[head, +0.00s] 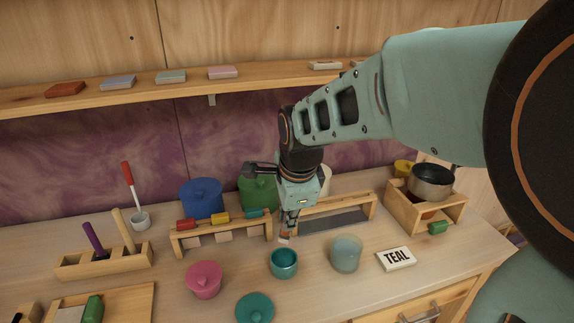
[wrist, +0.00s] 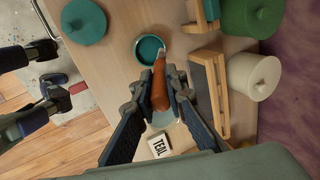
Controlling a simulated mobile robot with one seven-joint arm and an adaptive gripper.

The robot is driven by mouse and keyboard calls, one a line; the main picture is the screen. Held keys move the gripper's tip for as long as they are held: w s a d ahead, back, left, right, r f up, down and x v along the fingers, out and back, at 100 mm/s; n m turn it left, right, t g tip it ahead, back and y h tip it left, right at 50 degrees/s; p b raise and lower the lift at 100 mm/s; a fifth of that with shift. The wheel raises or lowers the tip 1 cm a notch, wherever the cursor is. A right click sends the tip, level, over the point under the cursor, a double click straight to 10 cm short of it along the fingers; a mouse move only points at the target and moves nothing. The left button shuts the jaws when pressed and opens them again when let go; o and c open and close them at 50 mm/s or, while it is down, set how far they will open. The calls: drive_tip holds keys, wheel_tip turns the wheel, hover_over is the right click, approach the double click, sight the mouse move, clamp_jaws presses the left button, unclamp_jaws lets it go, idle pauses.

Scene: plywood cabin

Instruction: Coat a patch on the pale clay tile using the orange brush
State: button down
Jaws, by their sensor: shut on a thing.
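My gripper (wrist: 160,98) is shut on the orange brush (wrist: 161,80) by its handle. In the head view, the brush's pale tip (head: 284,240) hangs just behind the open teal pot (head: 284,264). In the wrist view, the brush end reaches the near rim of this pot (wrist: 150,48); I cannot tell whether it touches. A pale slab (head: 70,315) lies on a wooden board at the lower left, partly cut off. A pale tile (head: 325,65) also lies on the shelf. I cannot tell which is the clay tile.
A TEAL card (head: 396,259) and a translucent cup (head: 346,255) stand right of the teal pot. A pink pot (head: 204,280) and a teal lid (head: 255,308) are in front. A wooden rack (head: 178,246) with several brushes stands behind. The counter's front edge is at right.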

drive_tip(key=shift+f+b, duration=1.9)
drive_tip(key=shift+f, duration=0.9)
drive_tip(key=shift+f+b, duration=0.5)
drive_tip(key=shift+f, duration=0.1)
drive_tip(key=shift+r, duration=0.15)
drive_tip(key=shift+r+p, duration=2.6)
drive_tip(key=shift+r, duration=0.9)
drive_tip(key=shift+f, duration=0.1)
